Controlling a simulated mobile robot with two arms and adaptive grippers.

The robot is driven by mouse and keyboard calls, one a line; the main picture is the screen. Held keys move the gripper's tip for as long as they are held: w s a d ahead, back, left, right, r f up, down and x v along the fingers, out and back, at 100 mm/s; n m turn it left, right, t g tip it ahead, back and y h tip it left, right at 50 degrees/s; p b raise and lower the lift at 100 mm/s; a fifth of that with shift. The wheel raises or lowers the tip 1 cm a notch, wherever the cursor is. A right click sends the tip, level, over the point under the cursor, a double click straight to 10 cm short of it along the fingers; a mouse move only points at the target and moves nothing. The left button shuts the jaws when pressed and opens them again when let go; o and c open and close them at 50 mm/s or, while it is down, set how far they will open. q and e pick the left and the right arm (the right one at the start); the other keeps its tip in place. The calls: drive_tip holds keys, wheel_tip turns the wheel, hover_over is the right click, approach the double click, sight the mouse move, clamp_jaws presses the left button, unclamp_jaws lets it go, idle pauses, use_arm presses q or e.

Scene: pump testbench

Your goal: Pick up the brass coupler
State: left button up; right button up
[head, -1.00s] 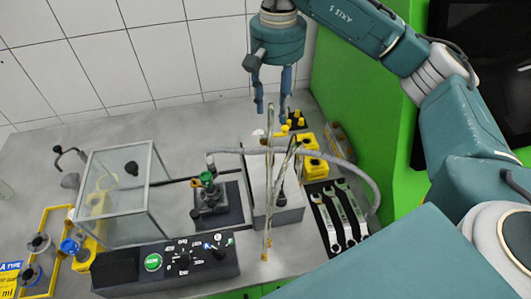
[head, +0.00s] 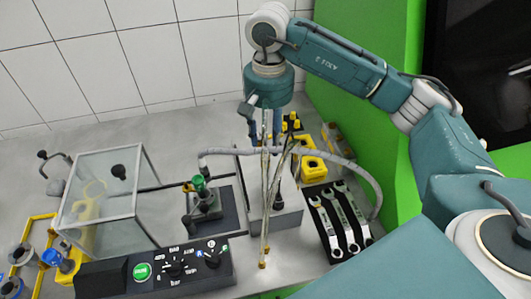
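Several small yellow, brass-like pieces (head: 291,124) stand on a black holder at the back of the bench; I cannot tell which of them, if any, is the brass coupler. My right gripper (head: 264,137) points down just left of that holder, behind the grey block. Its two fingers are apart, with nothing visible between them. Its fingertips are partly hidden by upright clear tubes (head: 267,195). My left gripper is not in view.
A green valve (head: 201,190), glass box (head: 103,205) and control panel (head: 160,268) stand left. The back-left bench is clear. A green wall (head: 370,125) stands right.

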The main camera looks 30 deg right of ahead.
sight(265, 150)
drive_tip(key=f, duration=0.1)
drive_tip(key=f+p, duration=0.1)
drive_tip(key=f, duration=0.1)
drive_tip(key=f+p, duration=0.1)
drive_tip(key=shift+s+a+f, duration=0.1)
drive_tip(key=shift+a+f, duration=0.05)
drive_tip(key=shift+a, duration=0.25)
drive_tip(key=shift+f, duration=0.3)
clamp_jaws()
drive_tip(key=shift+r, duration=0.1)
